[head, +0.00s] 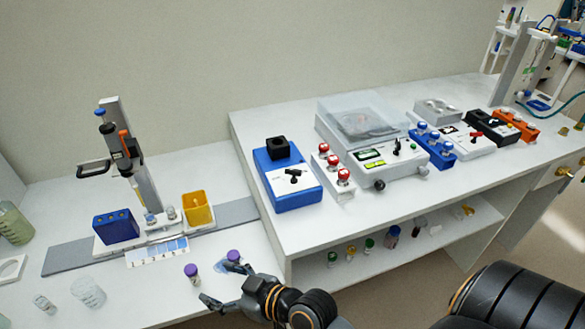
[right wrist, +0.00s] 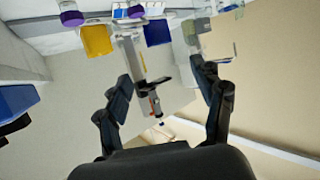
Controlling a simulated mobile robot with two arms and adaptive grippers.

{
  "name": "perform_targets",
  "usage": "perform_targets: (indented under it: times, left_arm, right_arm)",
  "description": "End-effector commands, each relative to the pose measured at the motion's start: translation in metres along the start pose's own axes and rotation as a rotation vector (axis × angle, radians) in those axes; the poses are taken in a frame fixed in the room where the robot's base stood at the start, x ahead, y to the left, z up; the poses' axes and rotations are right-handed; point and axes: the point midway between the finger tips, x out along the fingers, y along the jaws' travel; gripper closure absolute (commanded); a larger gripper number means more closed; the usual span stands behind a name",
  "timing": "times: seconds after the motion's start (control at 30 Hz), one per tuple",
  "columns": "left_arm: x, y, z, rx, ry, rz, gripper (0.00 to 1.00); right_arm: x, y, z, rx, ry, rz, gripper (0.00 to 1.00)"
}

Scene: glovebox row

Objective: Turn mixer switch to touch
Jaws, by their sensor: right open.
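The mixer (head: 290,180) is a blue box with a black square cup on top and a white front panel. It stands at the left end of the raised white bench in the head view. Its black switch (head: 293,176) sits on the panel; I cannot read the switch's labels or setting. My right gripper (head: 213,284) is open and empty, low over the lower table, left of and in front of the mixer and apart from it. Its spread fingers also show in the right wrist view (right wrist: 165,78). My left gripper is not in view.
Two purple-capped vials (head: 192,273) stand close to my right gripper. A red-knobbed block (head: 332,172) and a lidded centrifuge-like device (head: 370,135) stand right of the mixer. A pipette stand (head: 140,150), blue box (head: 115,228) and yellow box (head: 198,208) are left.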

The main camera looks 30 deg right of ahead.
Motion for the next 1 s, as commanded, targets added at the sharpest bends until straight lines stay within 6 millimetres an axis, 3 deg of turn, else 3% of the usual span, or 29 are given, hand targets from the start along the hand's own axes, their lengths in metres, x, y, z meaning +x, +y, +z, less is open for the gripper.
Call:
perform_targets:
  times: [0.03, 0.1, 0.2, 0.33, 0.47, 0.6, 0.8, 1.0]
  left_arm:
    - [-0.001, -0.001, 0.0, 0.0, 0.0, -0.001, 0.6]
    - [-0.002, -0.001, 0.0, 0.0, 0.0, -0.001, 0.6]
    - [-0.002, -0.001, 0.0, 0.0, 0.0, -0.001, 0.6]
    - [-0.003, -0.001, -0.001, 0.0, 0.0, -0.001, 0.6]
    - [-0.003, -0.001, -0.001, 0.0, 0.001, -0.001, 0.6]
    - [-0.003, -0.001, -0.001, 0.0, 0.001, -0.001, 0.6]
    - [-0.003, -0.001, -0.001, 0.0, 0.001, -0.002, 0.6]
    - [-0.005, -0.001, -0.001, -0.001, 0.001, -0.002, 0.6]
  right_arm:
    - [0.006, 0.005, -0.029, -0.014, 0.117, 0.023, 0.32]
    - [0.01, 0.018, -0.066, -0.027, 0.276, 0.085, 0.32]
    - [0.008, 0.048, -0.108, -0.023, 0.476, 0.235, 0.32]
    - [-0.003, 0.099, -0.131, 0.026, 0.632, 0.512, 0.32]
    - [-0.016, 0.151, -0.117, 0.105, 0.637, 0.831, 0.32]
    - [-0.027, 0.186, -0.078, 0.189, 0.511, 1.115, 0.32]
    - [-0.036, 0.201, -0.037, 0.25, 0.332, 1.311, 0.32]
    - [-0.036, 0.213, -0.032, 0.257, 0.3, 1.339, 0.32]
